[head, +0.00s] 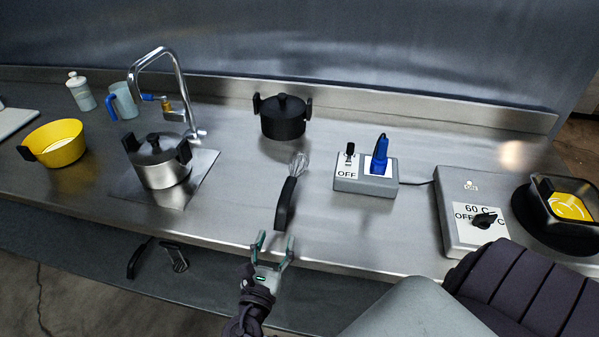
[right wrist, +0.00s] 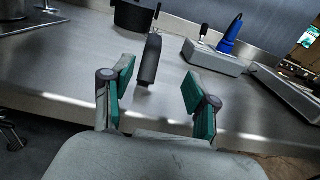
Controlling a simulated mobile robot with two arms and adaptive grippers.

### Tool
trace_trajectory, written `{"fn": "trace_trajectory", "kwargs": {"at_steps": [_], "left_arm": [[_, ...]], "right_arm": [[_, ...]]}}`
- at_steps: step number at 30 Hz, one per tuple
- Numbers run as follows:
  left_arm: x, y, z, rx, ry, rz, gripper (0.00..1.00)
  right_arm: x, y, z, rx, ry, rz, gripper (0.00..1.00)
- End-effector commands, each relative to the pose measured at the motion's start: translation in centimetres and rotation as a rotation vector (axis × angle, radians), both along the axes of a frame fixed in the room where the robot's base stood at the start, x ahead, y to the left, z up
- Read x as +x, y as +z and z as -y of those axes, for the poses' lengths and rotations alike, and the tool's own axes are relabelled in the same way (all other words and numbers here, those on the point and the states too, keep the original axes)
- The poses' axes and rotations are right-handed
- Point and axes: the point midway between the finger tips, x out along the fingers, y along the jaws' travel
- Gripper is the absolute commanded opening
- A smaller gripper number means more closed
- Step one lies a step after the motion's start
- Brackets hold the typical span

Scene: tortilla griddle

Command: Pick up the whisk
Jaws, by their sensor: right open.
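The whisk (head: 286,201) lies on the steel counter, its thick black handle pointing towards the front edge and its wire head towards the back. My right gripper (head: 274,240) is open and empty at the counter's front edge, just short of the handle's near end. Its two green-padded fingers (right wrist: 158,76) stand wide apart in the right wrist view, not touching the whisk. My left gripper is not in view.
A black pot (head: 283,120) stands behind the whisk. A switch box (head: 366,184) with a blue plug is to the right, and a hot-plate controller (head: 455,218) farther right. A steel pot (head: 160,168) stands by the tap at left. Counter around the handle is clear.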

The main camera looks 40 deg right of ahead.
Motion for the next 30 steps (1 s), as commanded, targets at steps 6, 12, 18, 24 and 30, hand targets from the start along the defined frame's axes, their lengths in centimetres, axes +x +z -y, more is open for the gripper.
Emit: {"fn": "trace_trajectory", "kwargs": {"at_steps": [6,12,18,24,30], "left_arm": [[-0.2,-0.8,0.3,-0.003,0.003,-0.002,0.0],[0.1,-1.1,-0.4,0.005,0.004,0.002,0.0],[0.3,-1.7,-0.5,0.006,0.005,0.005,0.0],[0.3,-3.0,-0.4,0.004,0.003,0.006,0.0],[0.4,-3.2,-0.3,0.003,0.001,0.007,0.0]], "right_arm": [[2.9,0.0,3.3,-0.004,-0.001,0.003,0.58],[4.7,-0.1,5.4,-0.001,0.002,0.001,0.58],[5.8,-0.4,6.4,0.0,0.001,0.001,0.58],[8.1,-0.6,8.3,0.0,0.002,0.001,0.58],[8.9,-0.4,9.3,0.001,0.002,-0.001,0.58]]}}
